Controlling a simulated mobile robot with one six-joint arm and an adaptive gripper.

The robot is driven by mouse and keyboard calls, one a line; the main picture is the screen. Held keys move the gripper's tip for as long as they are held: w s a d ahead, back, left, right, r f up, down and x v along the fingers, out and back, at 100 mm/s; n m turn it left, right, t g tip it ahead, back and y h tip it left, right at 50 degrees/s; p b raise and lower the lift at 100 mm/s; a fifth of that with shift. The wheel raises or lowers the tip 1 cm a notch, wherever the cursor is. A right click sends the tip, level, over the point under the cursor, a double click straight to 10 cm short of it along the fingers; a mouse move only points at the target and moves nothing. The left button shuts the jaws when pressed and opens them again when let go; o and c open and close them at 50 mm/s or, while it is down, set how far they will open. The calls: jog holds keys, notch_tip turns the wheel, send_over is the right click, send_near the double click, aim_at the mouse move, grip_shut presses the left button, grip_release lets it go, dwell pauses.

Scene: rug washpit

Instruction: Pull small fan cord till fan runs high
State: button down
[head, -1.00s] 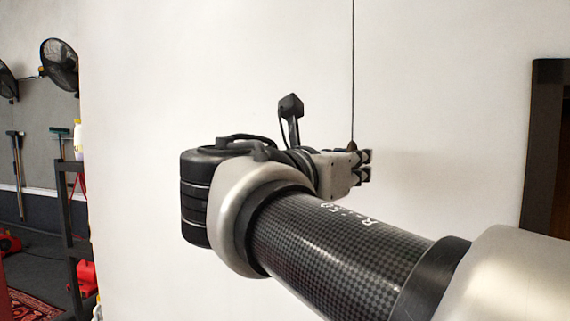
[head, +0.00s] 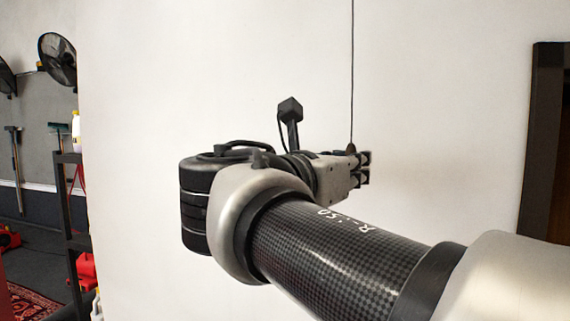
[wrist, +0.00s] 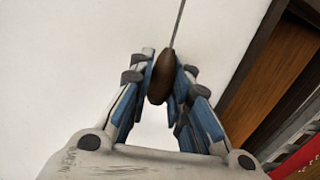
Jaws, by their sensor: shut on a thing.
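A thin dark cord (head: 352,70) hangs straight down in front of the pale wall in the head view. A brown oval pull knob (wrist: 161,77) is at its lower end. In the wrist view the knob sits between the two fingertips of my gripper (wrist: 163,80), which is shut on it. In the head view my gripper (head: 362,168) is at the cord's lower end, and only the top of the knob shows above the fingers. The cord's upper end is out of view. Two black fans (head: 58,60) are on the far wall at left; I cannot tell which fan the cord works.
A dark frame (head: 545,140) stands at the right, with brown wood (wrist: 262,80) beside it in the wrist view. A dark shelf rack (head: 70,210) stands at left. Brooms (head: 16,165) lean on the far wall. A patterned red rug (head: 32,305) lies on the floor.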

aim_at(349, 146)
jog(key=shift+r+p, duration=1.6)
jog(key=shift+p, duration=0.15)
jog(key=c, duration=1.4)
grip_release()
jog(key=shift+c, duration=0.2)
